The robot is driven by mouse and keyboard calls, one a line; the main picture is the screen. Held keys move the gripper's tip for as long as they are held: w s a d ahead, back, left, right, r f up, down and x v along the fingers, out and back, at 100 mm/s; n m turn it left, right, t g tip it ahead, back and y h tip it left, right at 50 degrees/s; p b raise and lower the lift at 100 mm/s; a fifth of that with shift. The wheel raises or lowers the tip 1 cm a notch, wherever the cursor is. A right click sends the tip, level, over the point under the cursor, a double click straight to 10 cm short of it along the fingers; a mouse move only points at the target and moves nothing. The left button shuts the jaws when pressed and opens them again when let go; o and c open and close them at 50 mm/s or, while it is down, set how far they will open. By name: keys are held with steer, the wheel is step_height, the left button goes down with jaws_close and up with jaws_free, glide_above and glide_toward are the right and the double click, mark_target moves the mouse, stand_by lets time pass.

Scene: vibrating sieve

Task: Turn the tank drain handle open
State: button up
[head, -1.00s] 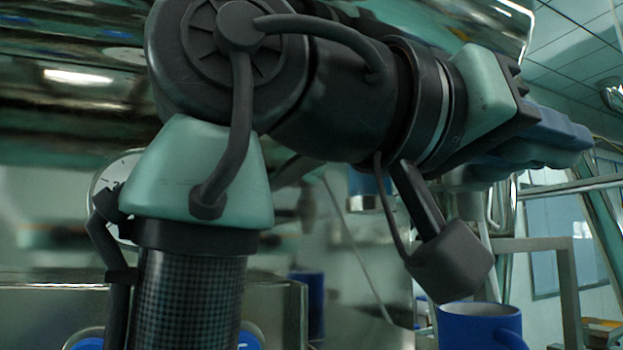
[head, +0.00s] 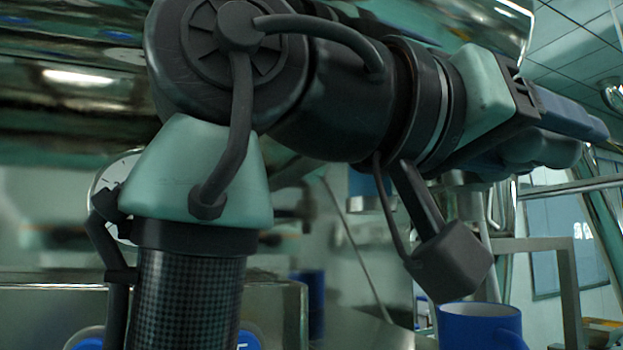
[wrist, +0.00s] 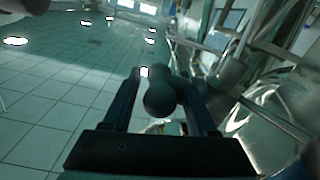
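My gripper (wrist: 163,82) has its two dark fingers apart in the wrist view. A dark handle with a rounded end (wrist: 160,97) lies between the fingers and runs up and away from them. A gap shows between the left finger and the rounded end; whether the right finger touches it I cannot tell. In the head view my gripper (head: 592,122) is seen from the side at the right, with blue-grey fingers pointing right. A rounded grey-green part (head: 540,150) shows just below them, perhaps the handle. The valve and the tank outlet are not clearly seen.
A large shiny metal tank (head: 70,75) fills the upper left of the head view. A blue cup (head: 480,325) stands below my arm, near metal frame bars (head: 568,300). Pipes and metalwork crowd the right of the wrist view; tiled floor (wrist: 60,100) is open at left.

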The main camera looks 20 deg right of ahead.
steer(key=shift+a, duration=0.1)
steer(key=shift+a+f+b, duration=0.1)
steer(key=shift+a+b, duration=0.2)
steer(key=shift+b, duration=0.05)
steer(key=s+a+b, duration=0.1)
steer(key=a+b, duration=0.4)
steer(key=a, duration=0.7)
steer(key=shift+s, duration=0.15)
steer(key=d+n+p, duration=0.1)
steer(key=d+n, duration=0.2)
steer(key=d, duration=0.1)
steer(key=w+d+n+p, duration=0.1)
steer(key=d+n+p, duration=0.1)
steer(key=d, duration=0.3)
steer(key=d+n+p, duration=0.2)
steer(key=d+n, duration=0.1)
steer(key=d, duration=0.2)
steer(key=shift+w+d+r+n+g, duration=0.1)
steer(key=shift+w+r+n+g, duration=0.1)
steer(key=shift+w+n+g, duration=0.15)
steer(key=shift+s+d+f+p, duration=0.15)
steer(key=shift+d+p, duration=0.2)
steer(key=shift+d, duration=0.2)
